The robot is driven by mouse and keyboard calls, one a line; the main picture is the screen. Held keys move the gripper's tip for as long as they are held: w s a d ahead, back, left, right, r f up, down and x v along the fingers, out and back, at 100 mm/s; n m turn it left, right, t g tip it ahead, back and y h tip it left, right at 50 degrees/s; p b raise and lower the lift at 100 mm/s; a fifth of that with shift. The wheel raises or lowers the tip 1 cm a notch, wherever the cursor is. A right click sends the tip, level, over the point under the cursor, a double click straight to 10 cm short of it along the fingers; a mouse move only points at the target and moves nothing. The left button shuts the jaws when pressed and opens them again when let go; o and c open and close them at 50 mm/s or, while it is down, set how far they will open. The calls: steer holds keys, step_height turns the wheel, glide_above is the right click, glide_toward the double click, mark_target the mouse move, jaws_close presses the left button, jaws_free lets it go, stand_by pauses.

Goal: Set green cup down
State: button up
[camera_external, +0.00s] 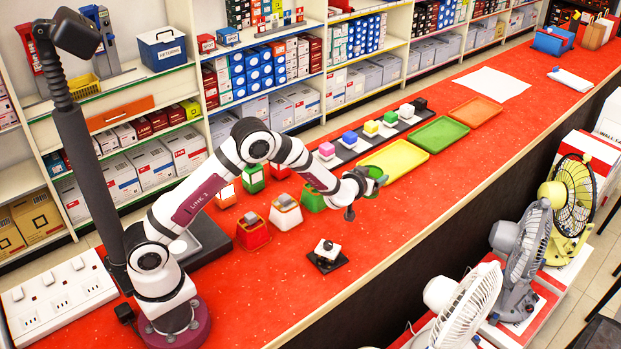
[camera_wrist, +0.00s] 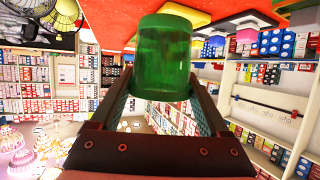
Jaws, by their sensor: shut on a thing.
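The green cup (camera_external: 377,172) is held by my gripper (camera_external: 367,182) above the red counter, just in front of the near corner of the yellow tray (camera_external: 384,162). In the wrist view, the translucent green cup (camera_wrist: 163,55) sits between the two fingers of my gripper (camera_wrist: 160,88), which are shut on it. The wrist view looks upside down, with the red counter at its top. I cannot tell the exact gap between cup and counter.
A green tray (camera_external: 438,134) and an orange tray (camera_external: 475,112) lie beyond the yellow one. Red and green containers (camera_external: 285,213) stand left of my gripper. A black-based device (camera_external: 327,256) stands nearer.

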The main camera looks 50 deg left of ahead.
mark_target(371, 197)
steer(key=s+d, duration=0.7)
steer(key=d, duration=0.3)
steer(key=shift+n+y, duration=0.3)
steer(key=w+a+f, duration=0.4)
steer(key=a, duration=0.1)
steer(key=w+a+f, duration=0.2)
steer(key=a, duration=0.1)
steer(key=shift+a+f, duration=0.1)
steer(key=shift+f, duration=0.2)
steer(key=shift+w+a+f, duration=0.1)
steer(key=shift+f, duration=1)
steer(key=shift+a+f, duration=0.1)
steer(key=shift+f, duration=0.95)
steer(key=shift+f, duration=0.1)
steer(key=o, duration=1.2)
